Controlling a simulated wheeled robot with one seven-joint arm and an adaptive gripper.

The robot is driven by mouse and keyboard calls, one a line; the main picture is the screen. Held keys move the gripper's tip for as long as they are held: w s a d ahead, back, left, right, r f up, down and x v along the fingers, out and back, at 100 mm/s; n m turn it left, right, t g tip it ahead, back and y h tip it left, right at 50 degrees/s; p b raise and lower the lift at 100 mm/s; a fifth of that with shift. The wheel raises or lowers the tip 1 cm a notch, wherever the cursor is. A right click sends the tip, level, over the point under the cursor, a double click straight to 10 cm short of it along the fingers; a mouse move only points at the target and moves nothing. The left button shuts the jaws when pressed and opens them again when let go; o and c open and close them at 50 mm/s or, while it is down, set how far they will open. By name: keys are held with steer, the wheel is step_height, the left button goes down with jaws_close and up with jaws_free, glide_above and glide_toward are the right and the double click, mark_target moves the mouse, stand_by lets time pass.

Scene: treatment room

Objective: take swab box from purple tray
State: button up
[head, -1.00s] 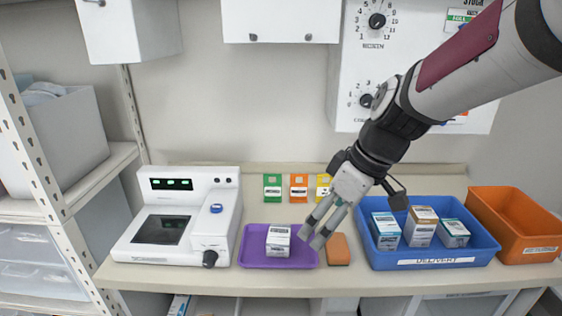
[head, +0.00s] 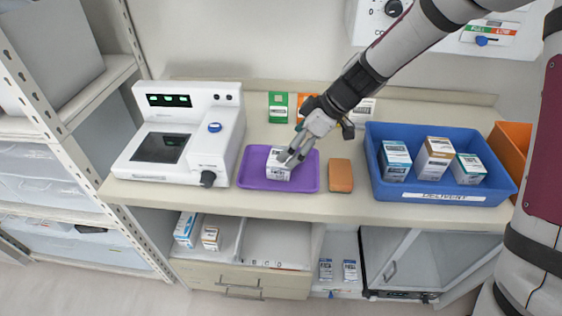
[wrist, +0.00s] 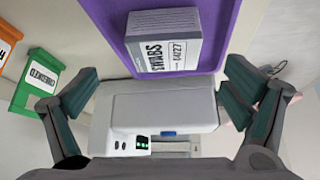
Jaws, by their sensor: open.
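The swab box (head: 280,164), small and white with a grey side, sits on the purple tray (head: 251,179) on the counter. In the wrist view the swab box (wrist: 163,43) shows the label "SWABS 04227" at the top centre, with the purple tray (wrist: 228,30) around it. My gripper (head: 291,160) is at the box's upper right in the head view and partly covers it. In the wrist view my gripper (wrist: 160,92) has its fingers spread wide on both sides, with nothing between them. I cannot tell whether a finger touches the box.
A white machine (head: 178,140) stands close left of the tray. A green card (head: 278,107) stands behind. An orange bin (head: 512,150) is at far right.

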steer(key=shift+s+p+x, duration=0.15)
steer(key=shift+x, duration=1.4)
steer(key=shift+s+p+x, duration=0.1)
steer(key=shift+p+x, duration=0.05)
steer(key=shift+x, duration=1.45)
steer(key=c, duration=1.3)
